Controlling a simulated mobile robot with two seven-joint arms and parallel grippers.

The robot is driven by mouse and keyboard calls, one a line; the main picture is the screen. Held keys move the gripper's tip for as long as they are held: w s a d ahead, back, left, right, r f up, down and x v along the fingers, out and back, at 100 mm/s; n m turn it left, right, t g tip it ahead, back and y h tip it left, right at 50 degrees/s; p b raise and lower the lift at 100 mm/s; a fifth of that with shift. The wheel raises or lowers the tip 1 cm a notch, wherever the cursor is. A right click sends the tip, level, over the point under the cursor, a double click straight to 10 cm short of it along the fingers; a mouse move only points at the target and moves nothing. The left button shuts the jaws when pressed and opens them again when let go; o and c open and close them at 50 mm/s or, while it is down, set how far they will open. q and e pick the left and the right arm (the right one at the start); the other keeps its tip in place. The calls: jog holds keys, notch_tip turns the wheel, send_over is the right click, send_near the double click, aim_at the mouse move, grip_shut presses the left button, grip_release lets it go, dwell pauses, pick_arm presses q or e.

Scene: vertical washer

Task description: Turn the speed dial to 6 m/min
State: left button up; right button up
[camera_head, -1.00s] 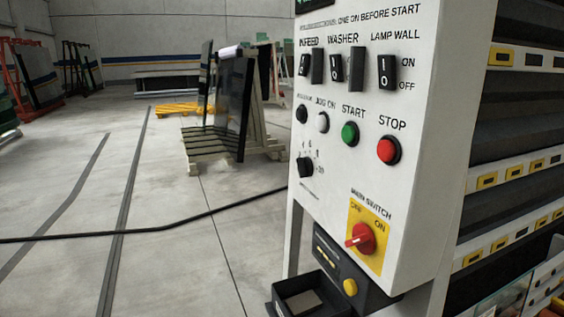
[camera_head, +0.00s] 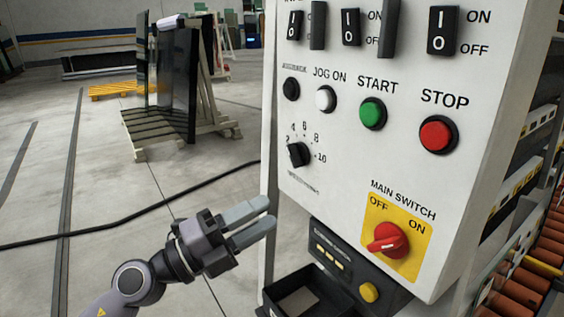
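The speed dial (camera_head: 298,154) is a small black knob at the lower left of the white control panel (camera_head: 340,195). Numbers 2, 4, 6, 8 and 10 are printed in an arc around it. Its exact setting is too small to read surely. My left gripper (camera_head: 271,212) is below and left of the dial, apart from it. Its two grey fingers point right toward the panel's lower left edge, with a gap between them and nothing held. My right gripper is not in view.
A red main switch (camera_head: 388,240) on a yellow plate sits low on the panel. Black, white, green (camera_head: 372,113) and red (camera_head: 437,134) buttons sit above the dial. A black box with a tray (camera_head: 300,300) juts out below. Open floor lies left, crossed by a black cable (camera_head: 130,222).

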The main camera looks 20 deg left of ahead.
aim_at(290, 156)
pick_arm(q)
jog(key=w+r+m+y, duration=0.1)
jog(key=w+r+m, duration=0.1)
jog(key=w+r+m+y+p, duration=0.1)
jog(key=w+r+m, duration=0.1)
jog(key=w+m, duration=0.1)
jog(key=w+r+m+g+y, duration=0.1)
jog(key=w+r+m, duration=0.1)
jog(key=r+m, duration=0.1)
jog(key=shift+w+d+y, duration=0.2)
jog(key=shift+d+y, duration=0.15)
jog(key=shift+y, duration=0.05)
jog(key=shift+w+d+p, duration=0.3)
jog(key=shift+w+d, duration=0.1)
jog(key=shift+w, duration=0.1)
grip_shut()
